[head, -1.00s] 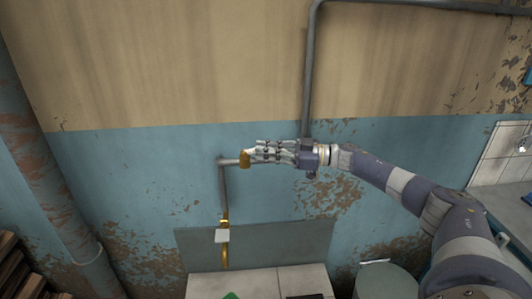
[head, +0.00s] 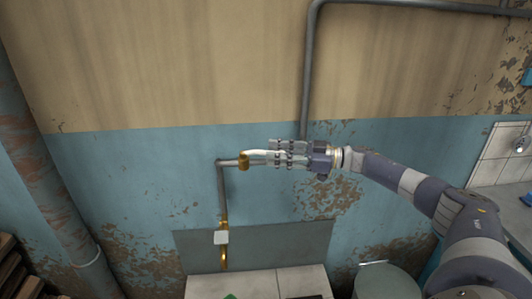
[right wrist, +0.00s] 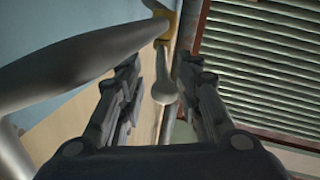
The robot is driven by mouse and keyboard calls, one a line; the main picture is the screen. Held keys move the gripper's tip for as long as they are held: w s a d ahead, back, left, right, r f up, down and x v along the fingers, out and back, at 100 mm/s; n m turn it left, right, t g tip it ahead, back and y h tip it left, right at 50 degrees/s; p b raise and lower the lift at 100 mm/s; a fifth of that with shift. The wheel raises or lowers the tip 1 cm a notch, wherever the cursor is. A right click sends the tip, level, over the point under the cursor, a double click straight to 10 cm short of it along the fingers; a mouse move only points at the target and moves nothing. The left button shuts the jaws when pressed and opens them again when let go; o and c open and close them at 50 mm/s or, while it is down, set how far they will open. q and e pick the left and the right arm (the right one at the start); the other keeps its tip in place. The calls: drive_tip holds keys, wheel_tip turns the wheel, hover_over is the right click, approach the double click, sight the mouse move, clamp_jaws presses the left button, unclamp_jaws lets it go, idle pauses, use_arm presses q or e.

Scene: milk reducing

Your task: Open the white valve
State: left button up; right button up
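A whitish valve lever (head: 257,155) sticks out to the right from a brass fitting (head: 243,160) at the end of a grey wall pipe. My right gripper (head: 272,152) is at the lever's right end, coming from the right. In the right wrist view the lever's rounded tip (right wrist: 164,90) lies between the two fingers of my right gripper (right wrist: 158,75). The fingers are apart, with gaps beside the lever. A small white piece (head: 221,237) sits on a lower brass fitting (head: 224,258). My left gripper is not in view.
The grey pipe (head: 222,195) runs down the blue wall to a tiled ledge (head: 245,284). A thicker grey pipe (head: 308,80) rises behind my right gripper. A rusty pipe (head: 40,170) stands far left, and a round grey-green lid (head: 388,281) is lower right.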

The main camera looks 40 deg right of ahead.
drive_tip(key=v, duration=0.8)
drive_tip(key=shift+r, duration=0.15)
